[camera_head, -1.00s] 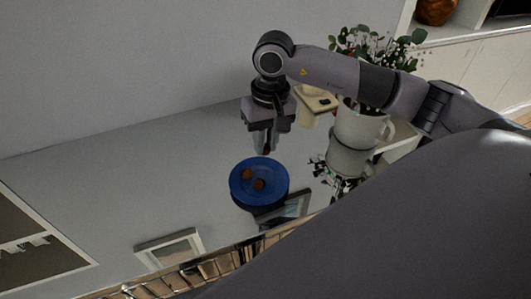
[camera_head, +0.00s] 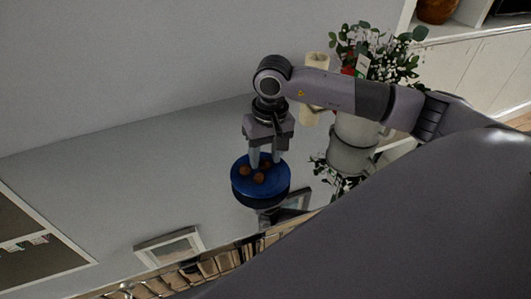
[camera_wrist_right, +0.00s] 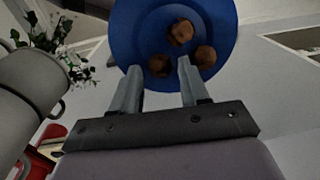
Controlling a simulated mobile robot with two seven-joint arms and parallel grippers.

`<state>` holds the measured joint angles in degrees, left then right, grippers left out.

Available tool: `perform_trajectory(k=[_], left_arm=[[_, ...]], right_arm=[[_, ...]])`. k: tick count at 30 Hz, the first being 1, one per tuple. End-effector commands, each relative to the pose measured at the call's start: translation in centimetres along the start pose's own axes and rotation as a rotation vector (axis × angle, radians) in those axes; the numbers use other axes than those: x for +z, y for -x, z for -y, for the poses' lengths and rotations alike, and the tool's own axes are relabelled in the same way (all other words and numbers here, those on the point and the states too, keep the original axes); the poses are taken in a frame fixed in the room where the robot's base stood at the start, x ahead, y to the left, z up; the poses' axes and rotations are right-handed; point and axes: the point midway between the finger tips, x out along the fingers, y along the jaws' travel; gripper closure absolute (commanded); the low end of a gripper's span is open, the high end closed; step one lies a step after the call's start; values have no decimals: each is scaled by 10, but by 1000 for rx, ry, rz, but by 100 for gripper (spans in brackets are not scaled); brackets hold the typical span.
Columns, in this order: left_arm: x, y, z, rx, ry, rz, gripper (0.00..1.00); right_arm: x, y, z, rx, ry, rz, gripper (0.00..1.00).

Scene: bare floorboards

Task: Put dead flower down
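A round blue plate (camera_head: 240,187) sits on the glossy grey surface, and it fills the top of the wrist view (camera_wrist_right: 130,22). Three brown, roundish dried flower heads lie on it: one (camera_head: 245,170) at left, one (camera_head: 259,178) nearer the front, and one (camera_head: 266,164) partly hidden by the fingers. They also show in the wrist view, one of them (camera_wrist_right: 158,66) between the fingertips. My right gripper (camera_head: 266,160) points down just over the plate. Its fingers are apart, with gaps beside that flower head. My left gripper is not in view.
A white pitcher (camera_head: 356,132) with leafy stems and white flowers (camera_head: 385,55) stands right of the plate, behind my arm. A cream candle (camera_head: 314,68) stands near it. A picture frame (camera_head: 170,248) lies near the front edge. The surface left of the plate is clear.

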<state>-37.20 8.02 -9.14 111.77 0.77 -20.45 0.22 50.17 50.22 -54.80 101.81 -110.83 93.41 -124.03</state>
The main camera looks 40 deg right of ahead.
Motion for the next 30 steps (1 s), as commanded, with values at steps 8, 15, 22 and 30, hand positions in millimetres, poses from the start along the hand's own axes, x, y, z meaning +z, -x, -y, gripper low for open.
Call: perform_trajectory(k=[8,15,22,30], left_arm=[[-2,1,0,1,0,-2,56],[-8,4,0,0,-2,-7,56],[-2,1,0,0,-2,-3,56],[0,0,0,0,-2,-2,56]], right_arm=[[0,0,0,2,-1,2,56],[-2,20,0,0,-1,-5,56],[-2,74,0,0,-1,-6,56],[-1,118,0,0,-1,-2,56]])
